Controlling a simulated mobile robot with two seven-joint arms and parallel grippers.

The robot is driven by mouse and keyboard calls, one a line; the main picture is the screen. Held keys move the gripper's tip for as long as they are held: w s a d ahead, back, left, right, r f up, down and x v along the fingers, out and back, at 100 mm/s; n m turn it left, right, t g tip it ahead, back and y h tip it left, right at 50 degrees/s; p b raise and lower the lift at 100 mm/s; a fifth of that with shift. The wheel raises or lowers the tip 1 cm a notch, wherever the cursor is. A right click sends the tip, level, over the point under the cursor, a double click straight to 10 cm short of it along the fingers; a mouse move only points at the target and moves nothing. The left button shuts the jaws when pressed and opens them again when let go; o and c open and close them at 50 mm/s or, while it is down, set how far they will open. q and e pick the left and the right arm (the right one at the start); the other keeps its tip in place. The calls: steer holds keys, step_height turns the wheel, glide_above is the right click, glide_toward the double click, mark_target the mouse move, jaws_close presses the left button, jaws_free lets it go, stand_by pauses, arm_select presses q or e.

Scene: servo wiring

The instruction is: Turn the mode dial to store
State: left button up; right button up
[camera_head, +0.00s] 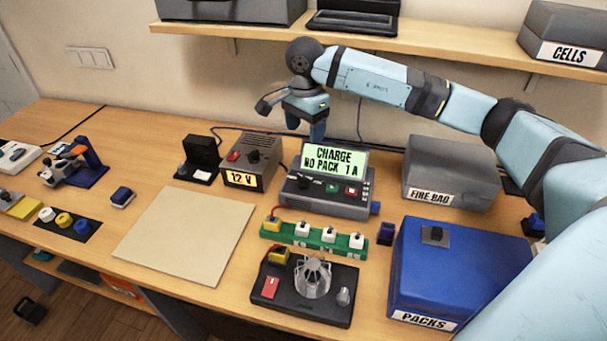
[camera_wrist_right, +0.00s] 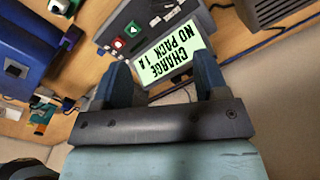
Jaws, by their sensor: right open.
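The grey charger (camera_head: 330,198) stands at the middle back of the table. Its raised green screen (camera_head: 335,159) reads "CHARGE NO PACK 1 A". Its sloped front panel carries a dark dial (camera_head: 307,182) and red and green buttons. The dial's pointer setting is too small to read. In the right wrist view the screen (camera_wrist_right: 170,57) appears upside down between the fingers, with the panel and dial (camera_wrist_right: 160,17) beyond. My right gripper (camera_head: 312,133) is open and empty, fingers pointing down, above and behind the charger's screen. My left gripper is out of view.
A 12 V supply (camera_head: 255,160) stands left of the charger, a fire bag box (camera_head: 450,172) and blue packs box (camera_head: 460,265) right. A green strip (camera_head: 315,238) and black fixture (camera_head: 305,290) lie in front. A bare mat (camera_head: 185,235) is front left; a shelf (camera_head: 420,48) hangs above.

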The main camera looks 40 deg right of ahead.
mark_target(305, 177)
step_height(305, 177, down, 15)
steer(key=shift+w+d+p, duration=0.1)
steer(key=shift+w+p, duration=0.05)
steer(key=shift+p, duration=0.45)
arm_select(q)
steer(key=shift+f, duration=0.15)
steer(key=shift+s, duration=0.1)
arm_select(e)
steer(key=c, duration=0.9)
